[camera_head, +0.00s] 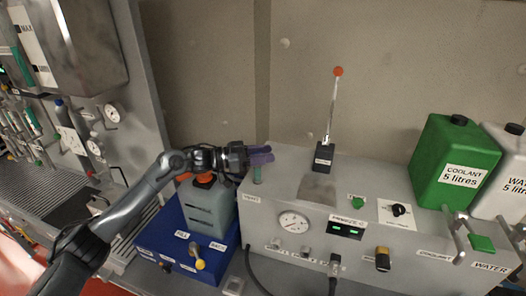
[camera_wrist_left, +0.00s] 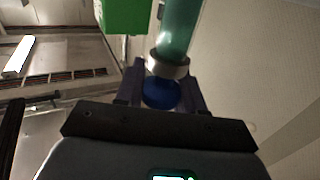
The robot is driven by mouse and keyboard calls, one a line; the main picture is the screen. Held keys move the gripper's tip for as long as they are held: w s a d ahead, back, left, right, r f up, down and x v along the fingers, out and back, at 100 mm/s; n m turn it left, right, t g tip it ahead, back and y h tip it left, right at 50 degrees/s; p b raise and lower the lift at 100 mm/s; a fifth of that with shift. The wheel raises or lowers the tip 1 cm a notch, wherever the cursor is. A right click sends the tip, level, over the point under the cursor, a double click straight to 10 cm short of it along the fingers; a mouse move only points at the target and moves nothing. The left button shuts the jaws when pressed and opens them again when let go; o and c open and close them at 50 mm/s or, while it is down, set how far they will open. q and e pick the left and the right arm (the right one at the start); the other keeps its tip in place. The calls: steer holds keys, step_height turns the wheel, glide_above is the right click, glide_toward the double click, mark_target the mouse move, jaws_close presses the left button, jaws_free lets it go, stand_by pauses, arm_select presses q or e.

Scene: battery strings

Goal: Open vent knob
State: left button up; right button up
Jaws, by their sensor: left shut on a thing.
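The vent fitting stands at the back left corner of the grey machine box, above a small label that seems to read VENT. In the head view only its short green tube (camera_head: 257,175) shows, below my left gripper (camera_head: 267,155). In the left wrist view the round blue knob (camera_wrist_left: 161,93) sits between the two dark fingers, with a pale collar (camera_wrist_left: 168,68) and the green tube (camera_wrist_left: 180,30) beyond it. My left gripper reaches in level from the left and is shut on the blue knob. The knob's turn angle cannot be told. My right gripper is not in view.
The grey machine box (camera_head: 410,250) carries a gauge (camera_head: 293,222), a green display (camera_head: 346,229) and an upright lever (camera_head: 333,110) with an orange ball. Green (camera_head: 455,160) and white (camera_head: 508,160) containers stand at right. A grey canister (camera_head: 208,212) on a blue base (camera_head: 165,240) stands under my left wrist.

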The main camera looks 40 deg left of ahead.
arm_select(q)
steer(key=shift+s+d+r+m+g+h, duration=0.1)
steer(key=shift+r+m+g+h, duration=0.05)
steer(key=shift+m+g+h, duration=0.5)
steer(key=shift+r+m+g+h, duration=0.15)
steer(key=shift+m+g+h, duration=0.4)
steer(key=shift+g, duration=0.1)
steer(key=shift+s+m+g+h, duration=0.1)
steer(key=shift+m+g+h, duration=0.2)
steer(key=shift+g, duration=0.1)
steer(key=o, duration=1)
steer(key=shift+f+b, duration=0.1)
steer(key=shift+b, duration=0.2)
step_height(320, 180, up, 4)
steer(key=shift+f+b, duration=0.1)
steer(key=shift+b, duration=0.6)
steer(key=d+r+b, duration=0.1)
steer(key=d+r, duration=0.1)
steer(key=d, duration=0.2)
steer(key=d+r, duration=0.2)
steer(key=d, duration=0.1)
steer(key=d+r+b, duration=0.1)
steer(key=d+r, duration=0.2)
steer(key=d, duration=0.1)
steer(key=shift+d+r+b, duration=0.1)
steer(key=shift+d+b, duration=0.2)
steer(key=shift+d, duration=0.05)
